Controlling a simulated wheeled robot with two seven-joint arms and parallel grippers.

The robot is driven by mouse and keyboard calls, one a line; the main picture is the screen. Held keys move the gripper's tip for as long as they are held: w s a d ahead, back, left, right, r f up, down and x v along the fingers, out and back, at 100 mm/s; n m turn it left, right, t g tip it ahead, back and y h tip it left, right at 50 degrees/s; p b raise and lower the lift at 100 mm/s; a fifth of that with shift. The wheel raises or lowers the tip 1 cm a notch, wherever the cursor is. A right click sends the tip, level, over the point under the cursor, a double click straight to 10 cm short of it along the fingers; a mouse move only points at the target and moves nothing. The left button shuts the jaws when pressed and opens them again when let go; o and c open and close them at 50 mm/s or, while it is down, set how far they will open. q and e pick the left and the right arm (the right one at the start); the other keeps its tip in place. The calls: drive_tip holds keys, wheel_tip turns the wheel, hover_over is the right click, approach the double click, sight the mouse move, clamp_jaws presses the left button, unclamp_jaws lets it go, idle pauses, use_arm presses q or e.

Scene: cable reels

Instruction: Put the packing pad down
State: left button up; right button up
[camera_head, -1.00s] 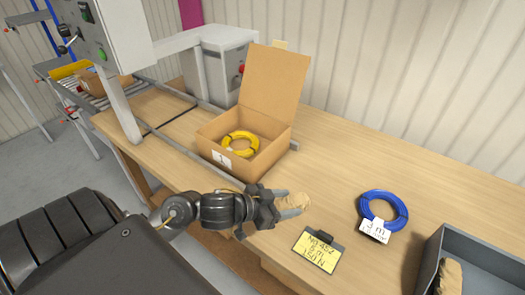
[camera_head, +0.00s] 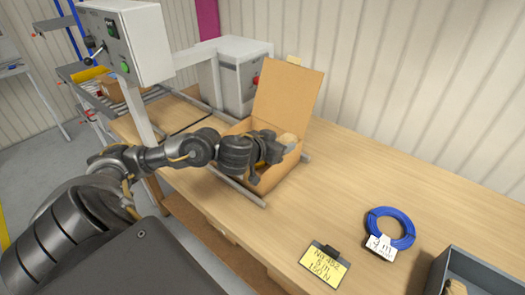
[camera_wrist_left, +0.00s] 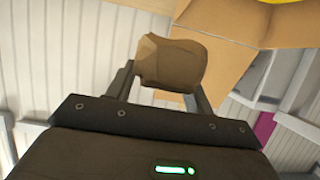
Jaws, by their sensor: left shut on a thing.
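The packing pad (camera_head: 288,140) is a crumpled brown paper piece. My left gripper (camera_head: 276,149) is shut on it and holds it over the open cardboard box (camera_head: 283,178). In the left wrist view the pad (camera_wrist_left: 172,62) sits between the fingers of my left gripper (camera_wrist_left: 165,82), with the box's cardboard (camera_wrist_left: 222,28) beyond it. The box's lid (camera_head: 288,100) stands up at the back. The yellow cable coil inside is mostly hidden by my gripper in the head view; a bit of yellow (camera_wrist_left: 290,2) shows at the wrist view's top edge. My right gripper is not in view.
A blue cable coil (camera_head: 407,230) with a white tag lies on the bench (camera_head: 345,180). A yellow note card (camera_head: 323,266) lies in front. A grey bin (camera_head: 490,275) with brown paper stands at the right. A grey machine (camera_head: 238,75) stands behind the box.

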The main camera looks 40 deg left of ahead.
use_arm(q)
drive_tip(key=w+a+f+b, duration=0.2)
drive_tip(key=w+a+f, duration=0.3)
drive_tip(key=a+f, duration=0.3)
drive_tip(key=shift+w+a+f+b, duration=0.15)
drive_tip(key=shift+w+a+b, duration=0.15)
drive_tip(key=shift+a, duration=0.35)
drive_tip(key=f, duration=0.3)
drive_tip(key=shift+a+f, duration=0.2)
drive_tip(key=shift+f, duration=0.15)
